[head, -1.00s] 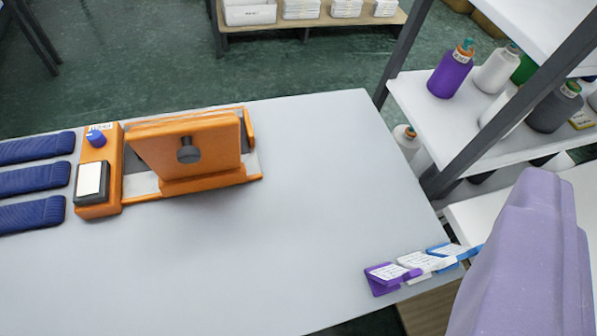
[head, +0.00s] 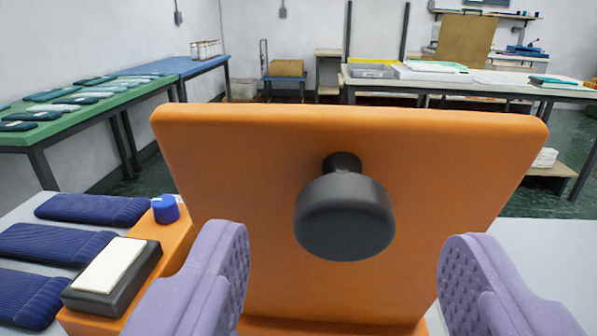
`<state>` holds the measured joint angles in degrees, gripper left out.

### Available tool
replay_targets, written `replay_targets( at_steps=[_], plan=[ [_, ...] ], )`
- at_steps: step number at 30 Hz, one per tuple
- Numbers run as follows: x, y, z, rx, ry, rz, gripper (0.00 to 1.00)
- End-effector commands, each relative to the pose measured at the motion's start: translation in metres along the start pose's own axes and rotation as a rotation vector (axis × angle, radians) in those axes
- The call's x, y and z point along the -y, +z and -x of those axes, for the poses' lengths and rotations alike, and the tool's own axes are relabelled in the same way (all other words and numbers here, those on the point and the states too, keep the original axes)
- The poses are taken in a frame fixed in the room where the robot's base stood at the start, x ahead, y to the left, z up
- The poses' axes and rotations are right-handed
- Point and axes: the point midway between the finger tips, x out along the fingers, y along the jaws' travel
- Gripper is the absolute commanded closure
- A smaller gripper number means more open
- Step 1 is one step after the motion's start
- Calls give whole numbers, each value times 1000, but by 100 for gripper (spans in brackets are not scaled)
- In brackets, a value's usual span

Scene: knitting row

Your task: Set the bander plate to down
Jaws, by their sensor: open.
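The bander plate (head: 240,165) is an orange slab that stands raised, tilted up in front of me in the head view. A dark grey round knob (head: 345,215) sticks out from its face toward me. My gripper (head: 345,265) shows as two lilac padded fingers, spread wide apart with nothing between them. The fingers sit low in the picture, left and right of the knob, and I cannot tell whether they reach its depth. The lower part of the bander is partly hidden by the fingers.
Left of the plate, the bander base carries a blue dial (head: 166,208) and a black block with a white top (head: 112,272). Several navy knitted pieces (head: 95,208) lie on the white table at the left. Clear table (head: 545,250) shows at the right.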

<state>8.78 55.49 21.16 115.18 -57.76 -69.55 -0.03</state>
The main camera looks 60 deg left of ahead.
Motion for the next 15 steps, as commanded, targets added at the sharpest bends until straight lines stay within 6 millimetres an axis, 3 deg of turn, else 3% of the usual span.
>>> replay_targets(
  at_steps=[6,15],
  plan=[
    [0,0,-25,1,0,2,35],
    [-1,0,-28,1,2,1,38]
  ],
)
